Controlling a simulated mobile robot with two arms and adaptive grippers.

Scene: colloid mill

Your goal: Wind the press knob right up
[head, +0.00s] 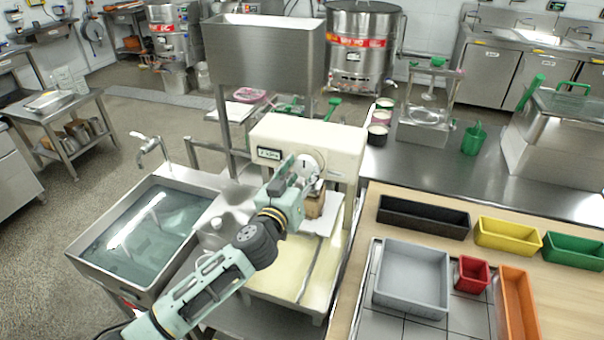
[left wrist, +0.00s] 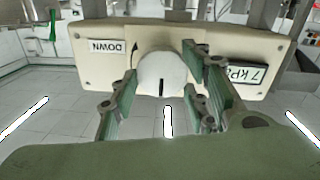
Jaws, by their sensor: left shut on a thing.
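The press knob (head: 309,160) is a round white dial with a black mark, on the front of the cream press head (head: 338,143). In the left wrist view the knob (left wrist: 162,74) sits between my two fingers, its black line pointing down in the picture. My left gripper (head: 301,173) is shut on the knob, with its fingers on either side and partly hiding it in the head view. The wrist view shows a "DOWN" label (left wrist: 107,47) and a "7 kP" readout (left wrist: 243,75), its end hidden, both upside down. My right gripper is not in view.
A brownish block (head: 315,205) stands under the press head, partly hidden by my arm. A water-filled sink (head: 140,235) is at the left, and a steel hopper (head: 265,55) rises behind. Coloured bins, including a grey tray (head: 412,277), lie on the wooden bench at the right.

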